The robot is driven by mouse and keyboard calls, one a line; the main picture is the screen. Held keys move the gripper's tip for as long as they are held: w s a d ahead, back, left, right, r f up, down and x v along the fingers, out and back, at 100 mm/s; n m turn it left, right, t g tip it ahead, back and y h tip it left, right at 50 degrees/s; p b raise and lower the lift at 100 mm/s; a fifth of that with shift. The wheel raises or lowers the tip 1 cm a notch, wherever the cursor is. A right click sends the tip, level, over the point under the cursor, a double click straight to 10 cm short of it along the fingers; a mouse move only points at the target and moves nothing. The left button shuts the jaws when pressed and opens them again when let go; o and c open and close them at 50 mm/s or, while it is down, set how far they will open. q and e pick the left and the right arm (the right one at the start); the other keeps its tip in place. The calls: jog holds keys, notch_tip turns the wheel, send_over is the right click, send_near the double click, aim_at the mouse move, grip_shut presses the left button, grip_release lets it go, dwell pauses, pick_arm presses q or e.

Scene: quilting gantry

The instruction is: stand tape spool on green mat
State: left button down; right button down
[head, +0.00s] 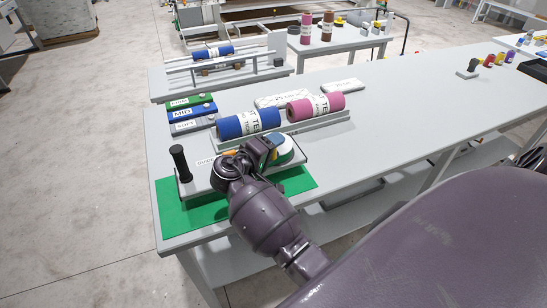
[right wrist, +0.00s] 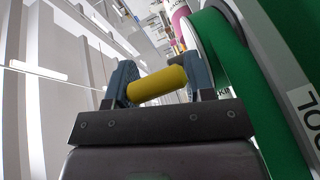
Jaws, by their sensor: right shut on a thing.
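The green mat (head: 178,217) lies at the near left corner of the long grey table, partly covered by a pale tray and my right arm. My right gripper (head: 266,150) is over the tray's right part, above the mat's area. In the right wrist view it is shut on a yellow cylinder (right wrist: 158,85), apparently the tape spool, which lies across between the two fingers. My left gripper is not in view.
The pale tray (head: 196,187) bears an upright black handle (head: 179,163) at its left. A green and white round thing (head: 284,153) is close to my right gripper. Blue (head: 248,123) and pink (head: 315,106) rolls lie behind. The table's middle right is clear.

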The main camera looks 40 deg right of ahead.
aim_at(273, 168)
jog(key=shift+f, duration=1.95)
jog(key=shift+c, duration=2.4)
grip_release()
jog(key=shift+f, duration=0.1)
